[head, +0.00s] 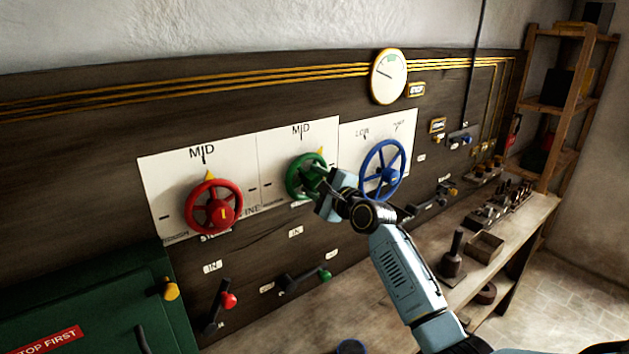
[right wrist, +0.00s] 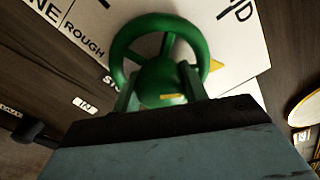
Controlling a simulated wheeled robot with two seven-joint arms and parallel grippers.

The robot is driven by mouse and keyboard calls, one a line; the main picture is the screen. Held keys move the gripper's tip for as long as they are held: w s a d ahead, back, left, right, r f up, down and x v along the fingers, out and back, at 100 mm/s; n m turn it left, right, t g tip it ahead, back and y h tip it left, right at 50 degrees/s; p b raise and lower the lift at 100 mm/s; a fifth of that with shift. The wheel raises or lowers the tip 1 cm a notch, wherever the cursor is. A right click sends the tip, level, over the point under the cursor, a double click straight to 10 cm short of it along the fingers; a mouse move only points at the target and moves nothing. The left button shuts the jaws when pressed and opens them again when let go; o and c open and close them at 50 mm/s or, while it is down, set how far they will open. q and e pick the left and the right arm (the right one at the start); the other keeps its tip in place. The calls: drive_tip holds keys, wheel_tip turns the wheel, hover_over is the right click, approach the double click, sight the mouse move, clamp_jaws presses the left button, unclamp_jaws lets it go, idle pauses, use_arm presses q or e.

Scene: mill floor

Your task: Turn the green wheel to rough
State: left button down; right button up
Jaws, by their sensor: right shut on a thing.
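The green wheel (head: 296,177) is mounted on a white dial plate marked MID at the top. Its yellow pointer (head: 320,153) stands at the upper rim, a little right of the MID mark. In the right wrist view the green wheel (right wrist: 142,27) fills the middle, with the ROUGH label (right wrist: 84,41) to its left. My right gripper (head: 318,183) is at the front of the wheel, shut on its hub, with a finger on either side in the right wrist view (right wrist: 160,92). The gripper hides part of the wheel's lower right. My left gripper is not in view.
A red wheel (head: 194,199) is left of the green one and a blue wheel (head: 368,165) is close on the right. Levers with red (head: 229,300) and green (head: 325,276) knobs stick out below. A workbench (head: 512,226) with small parts runs to the right.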

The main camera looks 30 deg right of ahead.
drive_tip(key=n, duration=0.6)
drive_tip(key=shift+n, duration=0.3)
drive_tip(key=n, duration=1.3)
drive_tip(key=n+p, duration=0.1)
drive_tip(key=n, duration=0.4)
drive_tip(key=shift+n+p, duration=0.3)
drive_tip(key=shift+n, duration=0.3)
drive_tip(key=o, duration=1)
